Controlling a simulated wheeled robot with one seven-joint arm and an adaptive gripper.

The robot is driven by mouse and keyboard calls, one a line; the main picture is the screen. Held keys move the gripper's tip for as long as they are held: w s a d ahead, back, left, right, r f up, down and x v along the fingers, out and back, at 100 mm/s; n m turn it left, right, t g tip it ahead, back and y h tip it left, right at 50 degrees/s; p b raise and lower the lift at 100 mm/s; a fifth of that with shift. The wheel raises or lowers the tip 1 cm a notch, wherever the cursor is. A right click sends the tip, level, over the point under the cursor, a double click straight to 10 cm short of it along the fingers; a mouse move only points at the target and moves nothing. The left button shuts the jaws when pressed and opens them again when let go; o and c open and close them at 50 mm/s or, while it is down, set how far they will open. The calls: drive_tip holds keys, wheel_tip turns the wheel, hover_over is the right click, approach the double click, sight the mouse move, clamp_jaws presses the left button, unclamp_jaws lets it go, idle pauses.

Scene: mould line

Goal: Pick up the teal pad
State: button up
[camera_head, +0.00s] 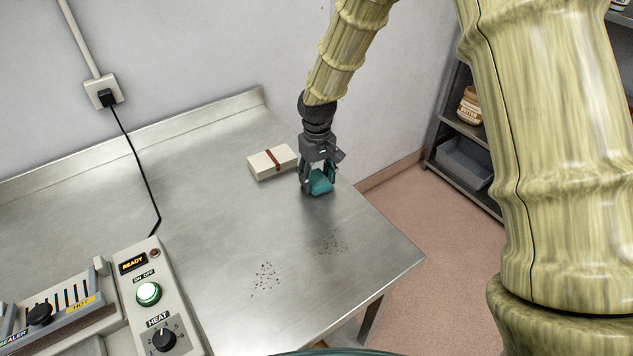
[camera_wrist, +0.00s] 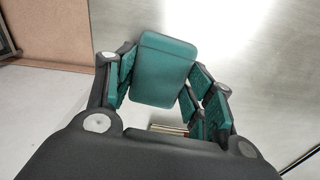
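The teal pad (camera_head: 320,183) is a small rounded block near the right edge of the steel table. In the wrist view the teal pad (camera_wrist: 163,70) lies between the two fingers, tilted a little. My gripper (camera_head: 318,178) points down at it, and its fingers have teal linings of nearly the same colour. In the wrist view my gripper (camera_wrist: 160,88) has a finger against each side of the pad. Whether the pad touches the table or is slightly above it, I cannot tell.
A cream box with a brown band (camera_head: 273,162) lies just left of my gripper on the steel table (camera_head: 215,215). Dark crumbs (camera_head: 265,279) are scattered nearer the front. A sealer machine (camera_head: 150,300) stands at the lower left. The table's right edge is close to the pad.

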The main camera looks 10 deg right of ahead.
sight(317, 180)
idle(0.4)
drive_tip(key=shift+r+b, duration=0.45)
drive_tip(key=shift+r, duration=0.25)
wheel_tip(317, 180, up, 2)
drive_tip(key=shift+s+a+b, duration=0.1)
drive_tip(key=shift+b, duration=0.3)
drive_tip(key=s+a+b, duration=0.1)
drive_tip(key=s+a, duration=0.1)
drive_tip(key=s, duration=0.2)
drive_tip(key=s+a+r+b, duration=0.1)
drive_tip(key=s+a, duration=0.2)
drive_tip(key=s, duration=0.2)
drive_tip(key=s+a+b, duration=0.1)
drive_tip(key=s+a, duration=0.1)
drive_tip(key=s, duration=0.2)
drive_tip(key=shift+s+a+r, duration=0.25)
drive_tip(key=shift+s+a, duration=0.05)
drive_tip(key=shift+s, duration=0.1)
